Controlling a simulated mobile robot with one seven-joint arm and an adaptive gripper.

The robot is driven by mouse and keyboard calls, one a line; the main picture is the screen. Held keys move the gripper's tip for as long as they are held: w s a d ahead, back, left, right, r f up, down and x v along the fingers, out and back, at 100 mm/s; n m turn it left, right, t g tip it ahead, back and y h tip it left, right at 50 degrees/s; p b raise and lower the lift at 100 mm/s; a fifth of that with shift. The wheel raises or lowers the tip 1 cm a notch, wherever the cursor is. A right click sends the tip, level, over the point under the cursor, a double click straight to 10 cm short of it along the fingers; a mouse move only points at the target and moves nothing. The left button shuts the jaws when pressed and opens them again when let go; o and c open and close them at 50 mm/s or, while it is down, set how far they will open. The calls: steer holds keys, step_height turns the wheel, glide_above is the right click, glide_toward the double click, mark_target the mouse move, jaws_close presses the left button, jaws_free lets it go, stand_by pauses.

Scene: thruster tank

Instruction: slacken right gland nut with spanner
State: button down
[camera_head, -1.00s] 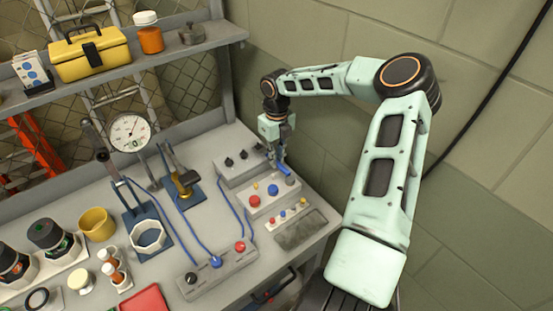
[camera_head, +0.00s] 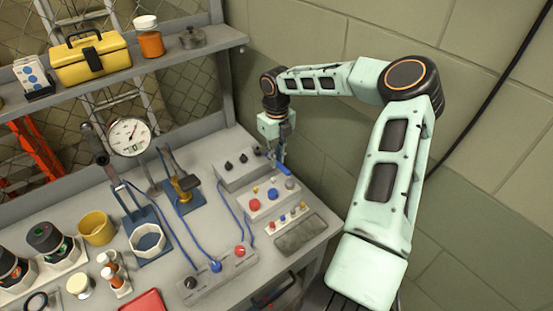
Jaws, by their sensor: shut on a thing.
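My gripper (camera_head: 281,150) hangs at the end of my arm, over the back right part of the bench. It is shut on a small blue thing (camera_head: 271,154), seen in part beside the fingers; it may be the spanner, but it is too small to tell. The held thing is close to the right end of the grey box with black knobs (camera_head: 236,176); I cannot tell whether they touch. I cannot make out the right gland nut for certain; the fingers may hide it.
A box with red and blue buttons (camera_head: 271,207) stands in front of the gripper. Blue cables (camera_head: 172,236) run across the bench. A dial gauge (camera_head: 129,136) and a yellow mug (camera_head: 97,227) stand to the left. A block wall (camera_head: 325,170) is close on the right.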

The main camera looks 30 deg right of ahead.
stand_by(0.3)
steer(key=shift+s+d+r, duration=0.15)
steer(key=shift+s+r, duration=0.35)
steer(key=shift+s, duration=0.25)
steer(key=shift+s+d+r, duration=0.2)
steer(key=shift+s+r, duration=0.3)
steer(key=shift+s, duration=0.2)
steer(key=shift+s+d+r, duration=0.15)
steer(key=shift+s+r, duration=0.35)
steer(key=shift+s, duration=0.25)
